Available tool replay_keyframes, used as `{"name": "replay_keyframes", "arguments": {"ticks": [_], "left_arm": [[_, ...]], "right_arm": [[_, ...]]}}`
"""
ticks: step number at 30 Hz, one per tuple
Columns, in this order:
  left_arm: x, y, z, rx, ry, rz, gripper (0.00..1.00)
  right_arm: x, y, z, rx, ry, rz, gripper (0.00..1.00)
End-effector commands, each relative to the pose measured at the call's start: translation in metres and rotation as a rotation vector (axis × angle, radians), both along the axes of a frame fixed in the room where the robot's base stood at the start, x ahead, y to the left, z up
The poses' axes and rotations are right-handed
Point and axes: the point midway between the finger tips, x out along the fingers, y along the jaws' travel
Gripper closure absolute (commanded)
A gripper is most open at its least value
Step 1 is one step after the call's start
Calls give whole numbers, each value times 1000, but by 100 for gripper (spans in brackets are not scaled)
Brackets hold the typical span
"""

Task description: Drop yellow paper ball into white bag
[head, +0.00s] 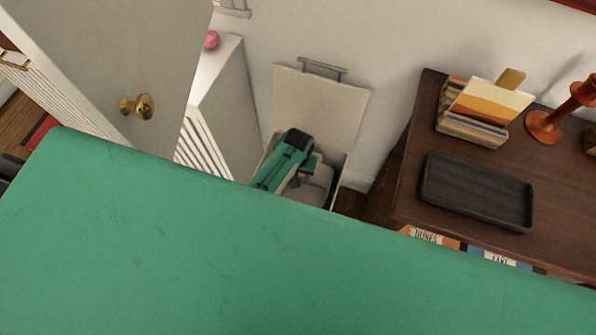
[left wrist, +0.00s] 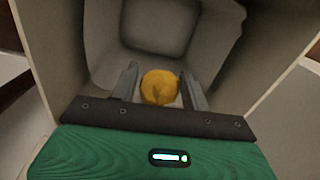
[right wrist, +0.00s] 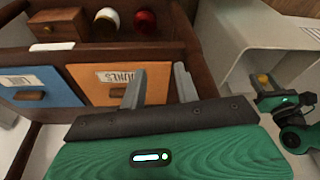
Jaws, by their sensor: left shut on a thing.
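The yellow paper ball (left wrist: 159,87) is held between the two grey fingers of my left gripper (left wrist: 160,80). In the head view, my left gripper (head: 302,172) points down into the open white bin, and only a speck of yellow shows there. The white bag (left wrist: 106,45) lines the inside of the bin, below and beyond the ball in the left wrist view; it also shows in the head view (head: 318,186). The ball also shows small in the right wrist view (right wrist: 263,80). My right gripper (right wrist: 157,80) is open and empty, facing drawers; it is not in the head view.
The bin's raised lid (head: 318,105) leans near the wall. A dark wooden cabinet (head: 400,190) stands right of the bin, with a black tray (head: 476,190), books (head: 485,108) and an orange candlestick (head: 560,115) on top. A white radiator cover (head: 222,105) and a door (head: 120,50) are left.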

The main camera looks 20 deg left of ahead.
Motion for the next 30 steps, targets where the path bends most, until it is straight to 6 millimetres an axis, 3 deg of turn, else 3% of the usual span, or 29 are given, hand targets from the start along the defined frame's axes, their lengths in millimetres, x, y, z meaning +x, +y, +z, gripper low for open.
{"name": "replay_keyframes", "arguments": {"ticks": [4, 5, 8, 9, 20, 30], "left_arm": [[0, 0, 0, 0, 0, 0, 75], [0, 0, 0, 0, 0, 0, 50], [0, 0, 0, 0, 0, 0, 30], [0, 0, 0, 0, 0, 0, 28], [0, 0, 8, 0, -1, 0, 28], [1, 0, 79, -1, -3, 0, 28]], "right_arm": [[0, 0, 0, 0, 0, 0, 69], [0, 0, 0, 0, 0, 0, 69], [0, 0, 0, 0, 1, 0, 69], [0, 0, 0, 0, 1, 0, 69], [0, 0, 2, -1, -1, 1, 69], [-2, 1, -40, -8, 50, 1, 69]]}}
